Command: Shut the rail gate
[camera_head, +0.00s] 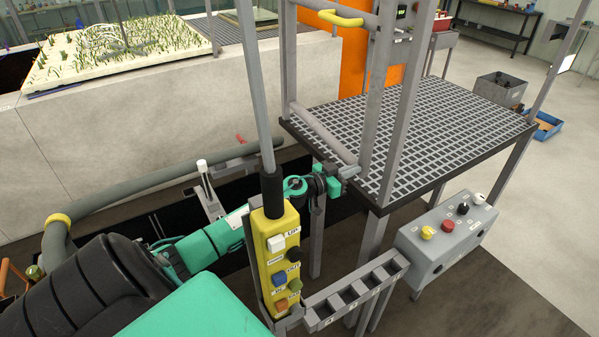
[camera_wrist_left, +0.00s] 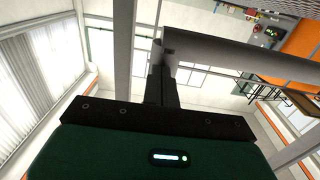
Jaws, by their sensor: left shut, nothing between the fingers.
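The rail gate (camera_head: 325,135) looks like a grey tube frame along the near left edge of the grated platform (camera_head: 430,140). It has a low bar, a top bar with a yellow sleeve (camera_head: 340,18) and an upright (camera_head: 376,90). A second upright (camera_head: 407,95) stands just right of it, with a narrow gap between them; I cannot tell whether the gate is latched. My left gripper (camera_head: 348,172) is shut and empty, at the low bar's near end. In the left wrist view its fingers (camera_wrist_left: 161,85) are close to a grey tube (camera_wrist_left: 235,58); contact is unclear. My right gripper is not in view.
A yellow button pendant (camera_head: 277,262) hangs in front of my left arm. A grey button box (camera_head: 445,240) and a slotted grey rack (camera_head: 355,290) stand below the platform. A thick grey hose (camera_head: 150,185) runs along the pale wall. Open floor lies at the right.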

